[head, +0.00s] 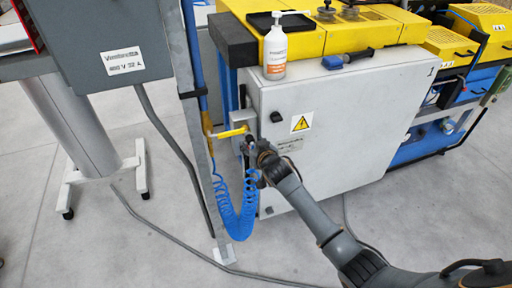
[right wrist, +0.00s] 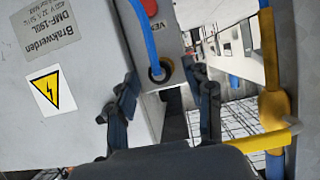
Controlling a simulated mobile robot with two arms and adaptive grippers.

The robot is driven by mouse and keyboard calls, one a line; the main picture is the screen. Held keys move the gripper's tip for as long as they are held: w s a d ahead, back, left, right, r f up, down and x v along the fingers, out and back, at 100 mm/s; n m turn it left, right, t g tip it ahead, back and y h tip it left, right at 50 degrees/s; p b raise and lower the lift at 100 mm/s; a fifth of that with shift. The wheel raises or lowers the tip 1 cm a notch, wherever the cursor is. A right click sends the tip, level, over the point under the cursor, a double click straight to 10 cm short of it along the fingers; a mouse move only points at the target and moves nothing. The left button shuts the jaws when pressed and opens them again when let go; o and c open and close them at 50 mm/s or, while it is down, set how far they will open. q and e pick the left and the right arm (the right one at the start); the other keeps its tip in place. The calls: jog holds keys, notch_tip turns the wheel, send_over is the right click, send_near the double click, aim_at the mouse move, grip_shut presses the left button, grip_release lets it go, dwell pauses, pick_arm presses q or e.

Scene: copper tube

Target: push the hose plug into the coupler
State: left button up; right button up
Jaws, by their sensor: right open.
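My right gripper (head: 249,147) is at the left edge of the grey cabinet. In the right wrist view its two dark fingers (right wrist: 165,108) are apart with nothing between their tips. Past them, the end of the blue hose (right wrist: 148,35) meets a dark round port (right wrist: 157,73) on a small grey box, seemingly the coupler. I cannot tell how deep the plug sits, and its body is hardly visible. In the head view the coiled blue hose (head: 228,210) hangs below the gripper, which hides the port there. My left gripper is not in view.
A yellow handle (head: 232,132) on the grey post is close left of the gripper; it shows in the right wrist view (right wrist: 262,138). The cabinet (head: 335,130) carries a white bottle (head: 275,52) and a blue-and-black tool (head: 347,59). A cable (head: 170,237) lies on the floor.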

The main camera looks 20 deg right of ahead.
jog(key=v, duration=1.2)
jog(key=s+d+f+g, duration=0.15)
jog(key=s+f, duration=0.35)
jog(key=f, duration=0.5)
jog(key=s+f+n+g, duration=0.1)
jog(key=s+f+g, duration=0.25)
jog(key=f, duration=0.75)
jog(key=s+d+f+g, duration=0.1)
jog(key=s+f, duration=0.5)
jog(key=f, duration=0.4)
jog(key=s+f+g, duration=0.2)
jog(key=s+f, duration=0.4)
jog(key=s, duration=0.6)
jog(key=s+f+g, duration=0.2)
jog(key=s+f, duration=0.5)
jog(key=s, duration=0.5)
jog(key=s+f+n+g, duration=0.1)
jog(key=s+f, duration=0.5)
jog(key=s, duration=0.6)
jog(key=shift+s+d+f+g, duration=0.25)
jog(key=shift+d+f+g, duration=0.15)
jog(key=shift+g, duration=0.4)
